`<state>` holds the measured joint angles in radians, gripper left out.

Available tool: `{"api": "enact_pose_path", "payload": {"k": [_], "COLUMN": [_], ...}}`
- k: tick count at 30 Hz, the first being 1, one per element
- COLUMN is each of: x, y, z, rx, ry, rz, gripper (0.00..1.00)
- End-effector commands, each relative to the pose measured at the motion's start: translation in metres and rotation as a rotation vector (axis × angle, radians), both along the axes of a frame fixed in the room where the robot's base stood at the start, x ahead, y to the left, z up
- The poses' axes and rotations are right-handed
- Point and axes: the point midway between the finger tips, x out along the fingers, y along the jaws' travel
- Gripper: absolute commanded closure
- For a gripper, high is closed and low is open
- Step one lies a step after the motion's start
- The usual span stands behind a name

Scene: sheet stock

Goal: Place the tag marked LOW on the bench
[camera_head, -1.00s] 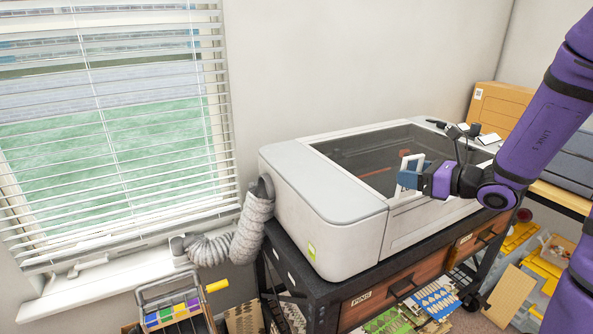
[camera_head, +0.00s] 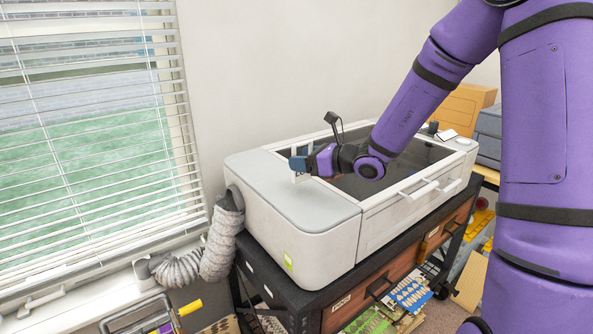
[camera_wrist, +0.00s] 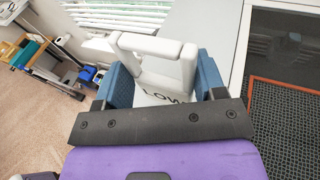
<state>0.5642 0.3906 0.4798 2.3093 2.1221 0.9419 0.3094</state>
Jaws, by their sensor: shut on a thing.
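My gripper (camera_head: 298,163) is shut on a white tag (camera_wrist: 158,69) with a looped frame. The tag stands between blue finger pads in the wrist view, and the letters LOW show on its lower part, partly hidden by my gripper. In the head view only slivers of the tag show around the fingers. My gripper is above the lid of a large white machine, near the left end of its dark window, and appears apart from it. No surface is clearly identifiable as the bench.
The white machine (camera_head: 300,210) with a dark window (camera_head: 405,165) sits on a black cart (camera_head: 300,292) with wooden drawers. A grey hose (camera_head: 215,255) runs from its left end to the window sill. Orange boxes (camera_head: 465,108) stand at the back right. The machine's grey left top is clear.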

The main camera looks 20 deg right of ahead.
Motion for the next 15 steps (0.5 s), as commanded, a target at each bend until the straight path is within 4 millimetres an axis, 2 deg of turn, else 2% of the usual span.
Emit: {"api": "enact_pose_path", "payload": {"k": [7,12,15], "x": [0.014,0.014,0.014], "y": [0.016,0.015,0.015], "z": [-0.002,-0.026,-0.034], "rx": [0.002,0.004,0.002], "ry": [0.000,0.003,0.001], "rz": [0.003,-0.001,0.001], "gripper": [0.68,0.68,0.68]}}
